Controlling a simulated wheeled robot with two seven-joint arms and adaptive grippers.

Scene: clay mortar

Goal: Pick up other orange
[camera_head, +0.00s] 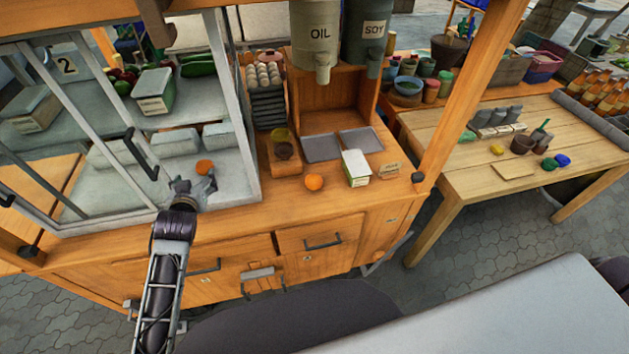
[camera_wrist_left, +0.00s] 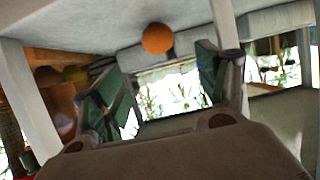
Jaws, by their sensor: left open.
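One orange (camera_head: 205,167) lies on the pale floor of the glass-fronted cabinet. My left gripper (camera_head: 196,186) is just in front of it, at the cabinet's open front, with its fingers apart. In the left wrist view the same orange (camera_wrist_left: 158,38) shows beyond and between the spread fingers of the left gripper (camera_wrist_left: 157,62), with nothing held. A second orange (camera_head: 314,182) sits on the wooden counter to the right, outside the cabinet. My right gripper is not in view.
The cabinet's frame post (camera_head: 232,110) stands right of the left gripper, and a door handle (camera_head: 138,152) is to its left. Pale blocks (camera_head: 175,142) lie behind the orange. A white-green carton (camera_head: 356,168) stands beside the counter orange.

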